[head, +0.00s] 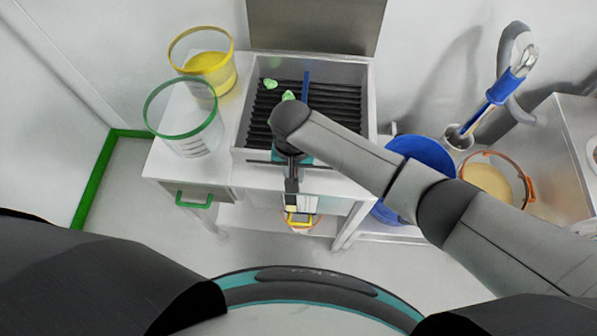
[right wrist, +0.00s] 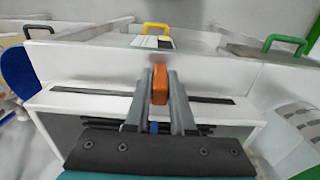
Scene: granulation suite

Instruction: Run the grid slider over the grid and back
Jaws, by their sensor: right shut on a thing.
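The grid (head: 340,100) is a row of dark bars inside an open metal box on the white bench. A blue bar (head: 306,84), apparently part of the grid slider, lies along it near the middle, with its front part hidden by my right arm. Pale green lumps (head: 270,84) lie on the grid's left half. My right gripper (head: 291,188) is at the front edge of the box. In the right wrist view its fingers (right wrist: 161,95) are shut on an orange block (right wrist: 160,84), which looks like the slider's handle. My left gripper is not in view.
A yellow bucket (head: 222,75) and a green-rimmed clear bucket (head: 205,140) stand left of the box. A raised metal lid (head: 315,25) is behind it. A blue bucket (head: 428,148) and an orange-rimmed container (head: 490,180) are at right. A green-handled drawer (head: 193,200) is below.

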